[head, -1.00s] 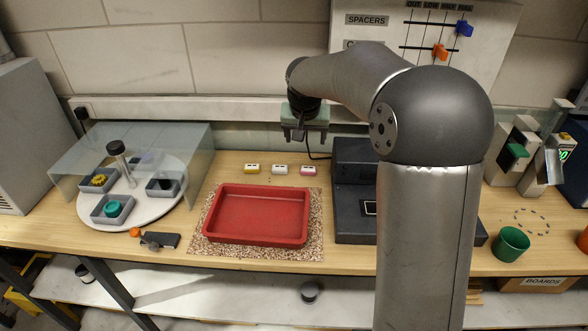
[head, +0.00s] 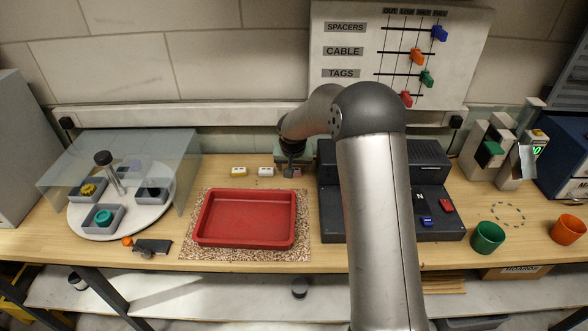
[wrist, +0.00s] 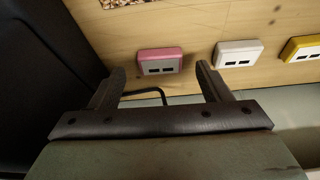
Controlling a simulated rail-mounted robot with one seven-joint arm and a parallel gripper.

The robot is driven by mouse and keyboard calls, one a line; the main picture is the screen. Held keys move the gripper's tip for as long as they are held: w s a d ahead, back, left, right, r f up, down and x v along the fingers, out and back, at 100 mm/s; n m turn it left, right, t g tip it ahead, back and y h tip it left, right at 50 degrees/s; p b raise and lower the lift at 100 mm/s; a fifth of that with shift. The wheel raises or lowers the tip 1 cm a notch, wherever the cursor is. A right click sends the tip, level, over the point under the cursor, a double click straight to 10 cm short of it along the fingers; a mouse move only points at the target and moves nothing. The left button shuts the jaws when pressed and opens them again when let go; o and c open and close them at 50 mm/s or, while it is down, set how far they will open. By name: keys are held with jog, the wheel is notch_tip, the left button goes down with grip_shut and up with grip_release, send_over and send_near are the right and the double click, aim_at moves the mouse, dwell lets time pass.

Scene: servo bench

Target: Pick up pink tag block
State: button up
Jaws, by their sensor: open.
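The pink tag block (wrist: 160,61) lies on the wooden bench, with two dark slots showing on its pale side. In the wrist view it sits between and just beyond the fingertips of my gripper (wrist: 162,80), which is open and empty. In the head view my gripper (head: 291,172) is low at the back of the bench and hides most of the pink block. A white tag block (head: 266,172) and a yellow tag block (head: 239,172) stand in a row to its left; in the wrist view the white one (wrist: 238,53) is just right of the right finger.
A red tray (head: 246,218) on a speckled mat is in front of the blocks. A dark machine (head: 335,205) stands close to the right of my gripper. A thin black cable (wrist: 150,91) lies near the fingers. A glass-shielded turntable (head: 150,205) is at left.

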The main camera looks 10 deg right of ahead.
jog(key=shift+x, duration=0.75)
jog(key=c, duration=1.1)
jog(key=shift+o, duration=0.2)
